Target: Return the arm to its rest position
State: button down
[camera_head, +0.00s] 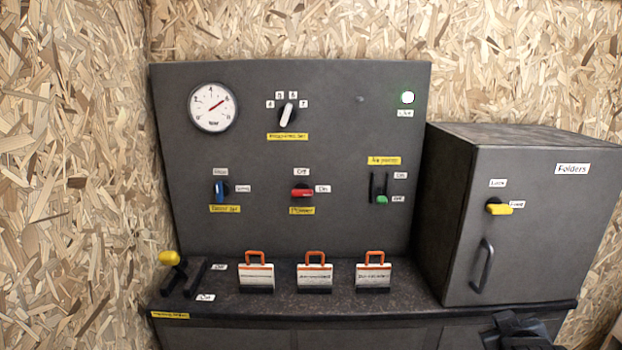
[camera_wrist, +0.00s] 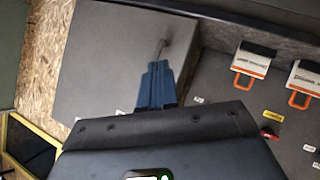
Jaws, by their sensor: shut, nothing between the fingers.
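My gripper (camera_wrist: 157,68) shows in the wrist view with its blue fingers together and nothing between them. It points toward the dark cabinet (camera_wrist: 105,50) and its bar handle (camera_wrist: 161,48); the fingertips overlap the door just below the handle in the picture. I cannot tell the gap between fingertips and door. In the head view, a dark part of my arm shows at the bottom right edge, in front of the lower cabinet front. The fingers are not clear there. The Folders cabinet (camera_head: 540,240) is closed, with its yellow knob (camera_head: 499,208) turned sideways.
A grey control panel (camera_head: 330,130) stands left of the cabinet. Several orange-handled folders (camera_head: 314,275) stand on the dark counter (camera_head: 222,300). A yellow-tipped lever (camera_head: 170,258) sticks up at the counter's left end. Chipboard walls close the back and left.

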jog(key=s+a+f+n+t+y, duration=0.1)
jog(key=s+a+f+y, duration=0.15)
jog(key=s, duration=1.15)
jog(key=s+a+f+n+t+y, duration=0.1)
jog(key=s+a+f+t, duration=0.15)
jog(key=s, duration=1.05)
jog(key=s+a+r+m+y, duration=0.1)
jog(key=s+a+r, duration=0.3)
jog(key=s, duration=0.5)
jog(key=s+a+r+m, duration=0.2)
jog(key=s+a+r, duration=0.3)
jog(key=s, duration=0.4)
jog(key=shift+r+y, duration=0.35)
jog(key=c, duration=1.8)
grip_release()
jog(key=shift+s+t, duration=0.1)
jog(key=shift+t, duration=0.15)
